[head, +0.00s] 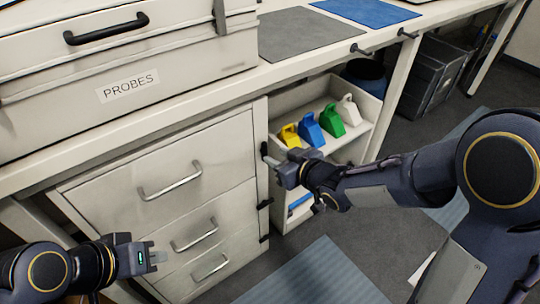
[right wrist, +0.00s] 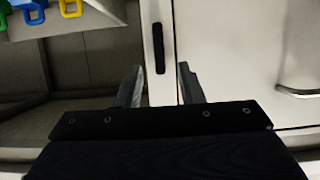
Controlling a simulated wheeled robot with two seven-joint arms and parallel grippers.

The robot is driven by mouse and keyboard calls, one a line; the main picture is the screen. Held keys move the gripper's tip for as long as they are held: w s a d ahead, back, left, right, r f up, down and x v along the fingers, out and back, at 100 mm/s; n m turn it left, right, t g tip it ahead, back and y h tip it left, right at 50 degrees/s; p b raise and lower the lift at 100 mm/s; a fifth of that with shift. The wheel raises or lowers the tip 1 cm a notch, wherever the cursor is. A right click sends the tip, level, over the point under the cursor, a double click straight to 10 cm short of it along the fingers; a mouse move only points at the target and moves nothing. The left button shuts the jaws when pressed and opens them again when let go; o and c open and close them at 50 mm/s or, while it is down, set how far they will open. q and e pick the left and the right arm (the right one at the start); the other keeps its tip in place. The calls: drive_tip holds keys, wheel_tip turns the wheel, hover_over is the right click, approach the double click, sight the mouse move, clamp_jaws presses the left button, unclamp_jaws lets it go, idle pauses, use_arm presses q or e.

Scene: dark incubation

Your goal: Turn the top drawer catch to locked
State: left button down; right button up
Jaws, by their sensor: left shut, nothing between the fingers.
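The top drawer (head: 163,180) is closed, with a silver bar handle. Its black catch (head: 265,149) sits on the pale post right of the drawer and looks upright. In the right wrist view the catch (right wrist: 158,48) lies lengthwise along the post. My right gripper (head: 272,160) is at the catch, partly covering it in the head view. In the right wrist view its two fingers (right wrist: 160,84) are apart, one on each side of the catch's line; contact cannot be told. My left gripper (head: 158,257) is shut and empty in front of the lower drawers.
Two lower drawers (head: 194,234) are closed, with black catches (head: 264,204) beside them. A shelf right of the post holds yellow, blue, green and white scoops (head: 330,121). A case labelled PROBES (head: 128,86) stands on the bench. Blue-grey mats (head: 313,275) lie on the floor.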

sight(266, 151)
drive_tip(key=shift+b+x, duration=0.35)
drive_tip(key=shift+x, duration=2)
drive_tip(key=shift+c, duration=0.3)
clamp_jaws()
